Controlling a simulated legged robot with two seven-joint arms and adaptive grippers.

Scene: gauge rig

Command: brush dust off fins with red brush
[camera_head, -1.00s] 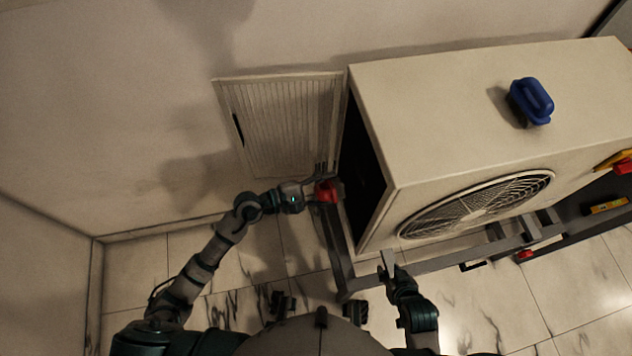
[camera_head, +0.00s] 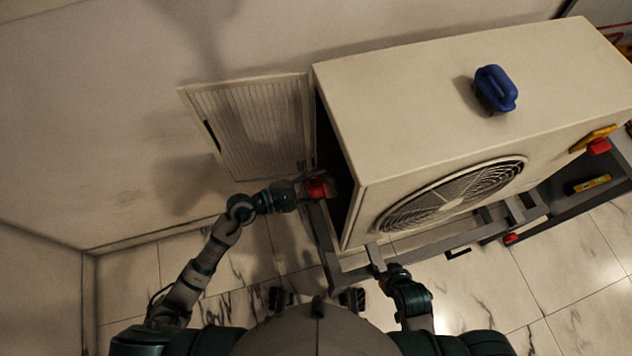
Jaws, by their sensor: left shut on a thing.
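A white boxed unit (camera_head: 450,85) with a round fan grille (camera_head: 455,195) stands on a grey frame. Its left end is a dark opening (camera_head: 335,170); any fins inside are not visible. A pale ribbed panel (camera_head: 255,125) is beside that opening, against the wall. My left gripper (camera_head: 308,188) is shut on the red brush (camera_head: 319,187), beside the lower part of the opening. The brush's bristles cannot be made out. My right gripper (camera_head: 376,257) is at the frame's front rail, below the fan; whether its fingers are open is unclear.
A blue handled object (camera_head: 495,90) sits on top of the unit. The grey frame (camera_head: 430,250) runs along the unit's front. A yellow-labelled item (camera_head: 592,184) and red parts (camera_head: 598,146) are at the right. Tiled floor (camera_head: 130,285) is clear at the lower left.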

